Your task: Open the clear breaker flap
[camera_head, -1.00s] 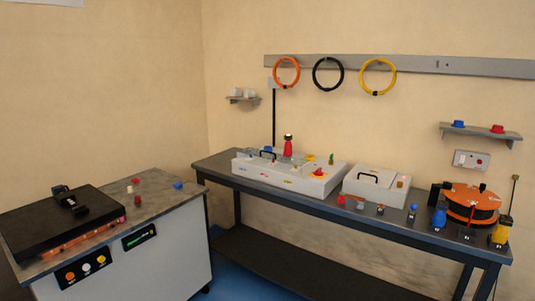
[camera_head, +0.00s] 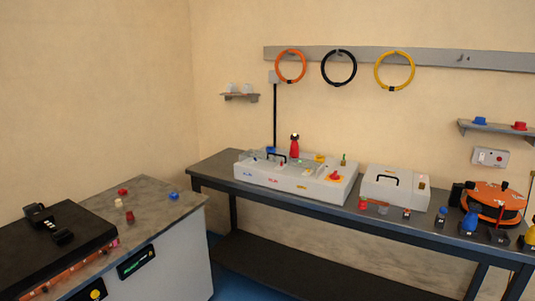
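A small pale box (camera_head: 490,157) with a red button is fixed to the wall at the right, under a shelf. It may be the breaker, but a clear flap on it is too small to make out. On the bench, a long light-grey machine (camera_head: 297,179) has a black handle (camera_head: 277,157) at its left, on what may be a see-through cover. I cannot tell which of the two bears the flap, or whether it is open. My gripper is not in view.
A dark bench (camera_head: 215,169) runs along the wall, with a lidded grey box (camera_head: 395,190), an orange reel (camera_head: 496,195) and several small coloured items. A cabinet (camera_head: 175,263) with a black machine (camera_head: 58,249) stands at the left. Blue floor shows between.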

